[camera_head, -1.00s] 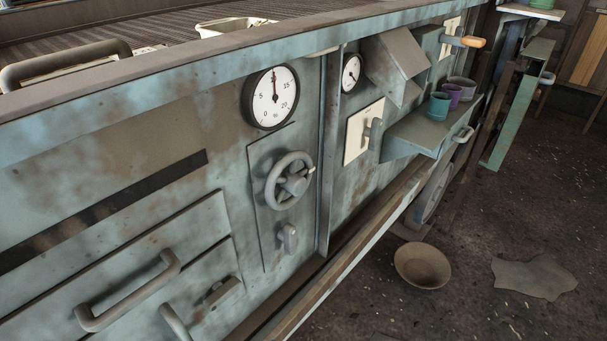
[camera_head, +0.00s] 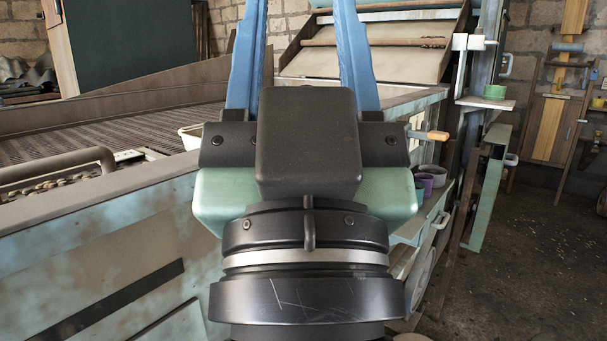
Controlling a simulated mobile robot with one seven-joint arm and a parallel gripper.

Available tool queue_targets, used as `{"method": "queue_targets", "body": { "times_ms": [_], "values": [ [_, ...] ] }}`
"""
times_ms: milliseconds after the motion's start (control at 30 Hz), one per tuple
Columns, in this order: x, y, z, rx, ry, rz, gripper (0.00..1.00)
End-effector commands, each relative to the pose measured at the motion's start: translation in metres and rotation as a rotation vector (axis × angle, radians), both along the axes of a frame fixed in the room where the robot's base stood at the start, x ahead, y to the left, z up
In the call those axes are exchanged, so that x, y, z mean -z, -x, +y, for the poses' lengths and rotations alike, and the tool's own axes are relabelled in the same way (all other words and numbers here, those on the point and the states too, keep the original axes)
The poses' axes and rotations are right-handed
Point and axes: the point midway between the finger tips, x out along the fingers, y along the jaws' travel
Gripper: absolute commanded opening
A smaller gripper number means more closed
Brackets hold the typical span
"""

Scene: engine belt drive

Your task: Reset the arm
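My gripper (camera_head: 300,12) is up in the middle of the head view, pointing away from me and upward. Its two blue fingers stand wide apart with nothing visible between them. The tops of the fingers run to the picture's upper edge, so their very tips may be cut off. The black and green gripper body hides the middle of the machine, including the gauges and handwheel seen earlier.
The weathered machine (camera_head: 70,265) fills the left and passes behind my gripper. A loop handle (camera_head: 70,165) lies on its top. An orange-tipped lever (camera_head: 432,135) juts out at right. The dark floor (camera_head: 540,240) at right looks mostly clear.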

Motion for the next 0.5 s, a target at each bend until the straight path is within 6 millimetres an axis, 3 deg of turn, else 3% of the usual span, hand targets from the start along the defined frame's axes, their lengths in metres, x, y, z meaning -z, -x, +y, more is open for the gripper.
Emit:
{"method": "queue_targets", "body": {
  "times_ms": [33, 100, 500],
  "values": [
    [-0.033, 0.022, 0.000, 0.043, 0.012, -0.084, 0.51],
    [-0.063, 0.014, -0.001, 0.035, 0.010, -0.055, 0.51],
    [-0.186, 0.012, -0.001, 0.032, 0.008, -0.047, 0.51]
  ]
}}
